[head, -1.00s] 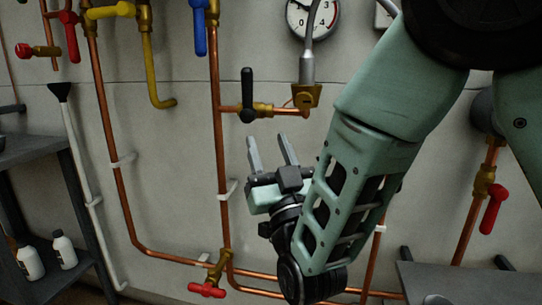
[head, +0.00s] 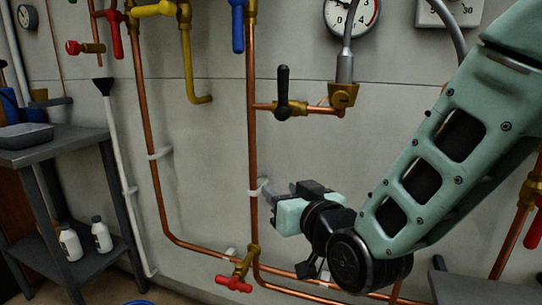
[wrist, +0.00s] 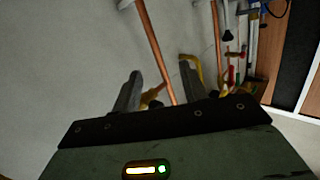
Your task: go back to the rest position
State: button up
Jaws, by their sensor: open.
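My gripper (head: 278,193) is open and empty in the lower middle of the head view. Its fingers point to the upper left, in front of the wall and near a vertical copper pipe as the picture shows it; I cannot tell the gap in depth. In the wrist view, the two grey fingers of my gripper (wrist: 158,88) stand apart with nothing held between them. A copper pipe (wrist: 155,50) shows behind them.
A black-handled valve (head: 284,92) and a gauge (head: 351,14) are above my gripper. A red-handled valve (head: 234,284) is below it. A grey shelf table (head: 62,146) with white bottles (head: 101,236) stands at the left.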

jog(key=s+f+n+g, duration=0.2)
jog(key=s+f+g, duration=0.4)
jog(key=s+d+f+n+g+h, duration=0.1)
jog(key=s+d+f+g+h, duration=0.15)
jog(key=s+d+g, duration=0.55)
jog(key=s+d+f+n+g+h, duration=0.1)
jog(key=s+d+h, duration=0.3)
jog(key=s, duration=0.7)
notch_tip(320, 180, up, 26)
jog(key=p, duration=2.6)
jog(key=shift+a, duration=0.35)
jog(key=shift+c, duration=0.2)
